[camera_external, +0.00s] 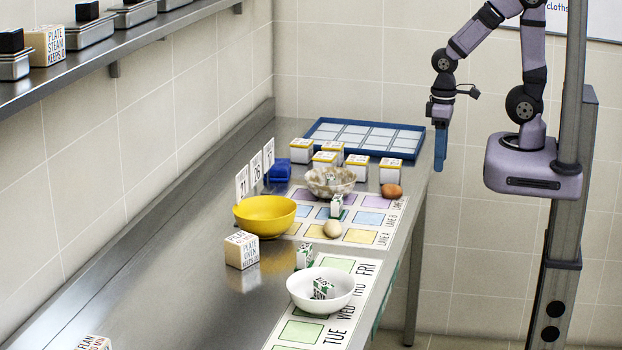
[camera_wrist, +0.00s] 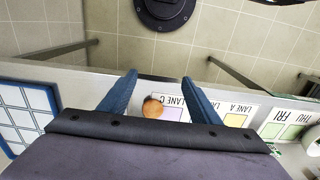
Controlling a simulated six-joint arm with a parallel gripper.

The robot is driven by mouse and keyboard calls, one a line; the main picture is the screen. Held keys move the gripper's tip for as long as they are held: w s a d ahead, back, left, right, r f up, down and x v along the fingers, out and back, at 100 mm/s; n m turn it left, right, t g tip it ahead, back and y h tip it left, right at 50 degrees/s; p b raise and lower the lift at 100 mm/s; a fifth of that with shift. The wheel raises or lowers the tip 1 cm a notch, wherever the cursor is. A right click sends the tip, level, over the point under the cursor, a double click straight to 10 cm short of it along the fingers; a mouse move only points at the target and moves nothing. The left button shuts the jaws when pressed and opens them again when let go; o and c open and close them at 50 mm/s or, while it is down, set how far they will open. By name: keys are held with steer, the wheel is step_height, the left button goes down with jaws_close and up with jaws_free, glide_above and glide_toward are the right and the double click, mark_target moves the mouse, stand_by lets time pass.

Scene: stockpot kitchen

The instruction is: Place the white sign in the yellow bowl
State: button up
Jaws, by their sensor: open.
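The yellow bowl (camera_external: 262,222) stands on the steel counter, left of the lane mat, and looks empty as far as its inside shows. Upright white signs with dark numbers stand in a row behind it: a near one (camera_external: 242,183), a middle one (camera_external: 256,172) and a far one (camera_external: 268,157). I cannot tell which of them the task means. My gripper (camera_external: 440,150) hangs at the counter's right edge, well away from bowl and signs. In the wrist view its blue fingers (camera_wrist: 158,82) are apart with nothing held between them. Bowl and signs are not visible there.
A marbled bowl (camera_external: 330,182), brown egg (camera_external: 391,191), pale egg (camera_external: 332,229) and several white boxes crowd the mat area. A blue tray (camera_external: 420,136) lies at the back. A white bowl (camera_external: 320,290) stands in front. A shelf (camera_external: 110,55) runs along the left wall.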

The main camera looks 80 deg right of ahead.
mark_target(341, 204)
steer(key=shift+o, duration=0.5)
steer(key=shift+s+d, duration=0.1)
steer(key=w+a+f+t+b, duration=0.1)
steer(key=w+a+f+b, duration=0.1)
steer(key=w+a, duration=0.1)
steer(key=w+a+f+t+y+b, duration=0.1)
steer(key=w+a+f+b, duration=0.1)
steer(key=w, duration=0.1)
steer(key=w+a+f+t+b, duration=0.2)
steer(key=w+a, duration=0.1)
steer(key=shift+w+a+f+n+y, duration=0.3)
steer(key=shift+a+f+n, duration=0.05)
steer(key=shift+n, duration=0.05)
steer(key=w+a+f+t+b, duration=0.1)
steer(key=w+a+t+b, duration=0.1)
steer(key=w, duration=0.1)
steer(key=w+a+f+t+b, duration=0.1)
steer(key=w+a+t+b, duration=0.1)
steer(key=w+b, duration=0.1)
steer(key=w+a+f+t+b, duration=0.1)
steer(key=w+a+t+b, duration=0.1)
steer(key=w+a+t, duration=0.1)
steer(key=shift+w+r+m+t+h+b, duration=0.15)
steer(key=shift+w+m+t+h+b, duration=0.25)
steer(key=shift+t+b, duration=0.45)
steer(key=shift+w+r+t+h+b, duration=0.2)
steer(key=shift+r+t+h+b, duration=0.15)
steer(key=shift+t+h+b, duration=0.1)
steer(key=shift+x, duration=2.5)
